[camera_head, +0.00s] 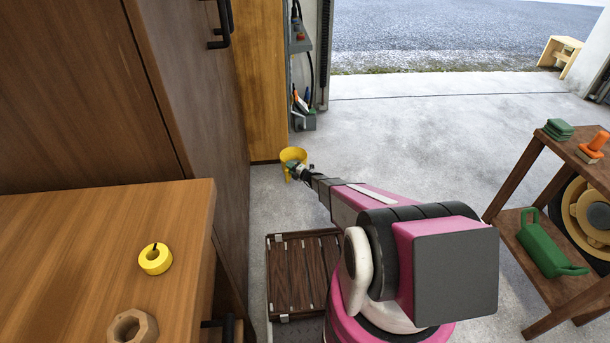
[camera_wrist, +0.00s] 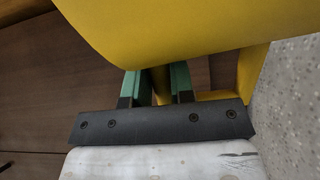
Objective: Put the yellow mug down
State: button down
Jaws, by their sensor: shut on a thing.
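The yellow mug (camera_head: 293,155) is at the far end of my outstretched arm, beside the base of the wooden cabinet. In the head view I cannot tell whether it touches the floor. My gripper (camera_head: 291,168) is shut on it. In the wrist view the mug's yellow body (camera_wrist: 190,35) fills the top, with its handle reaching down at the right. The green fingers of my gripper (camera_wrist: 158,82) run up to the mug, and their tips are partly hidden by it.
A wooden worktop (camera_head: 80,235) at the left holds a yellow tape roll (camera_head: 155,258) and a wooden hex nut (camera_head: 132,326). A slatted crate (camera_head: 300,272) lies on the floor below my arm. A shelf cart (camera_head: 525,215) stands at the right. The concrete floor (camera_head: 420,125) beyond is clear.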

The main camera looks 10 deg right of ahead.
jog(key=w+d+f, duration=0.4)
jog(key=d, duration=0.1)
jog(key=w+d+f, duration=0.2)
jog(key=w+d, duration=0.1)
jog(key=shift+w+d+f, duration=0.1)
jog(key=shift+d+f, duration=0.1)
jog(key=shift+f, duration=2.2)
jog(key=c, duration=1)
grip_release()
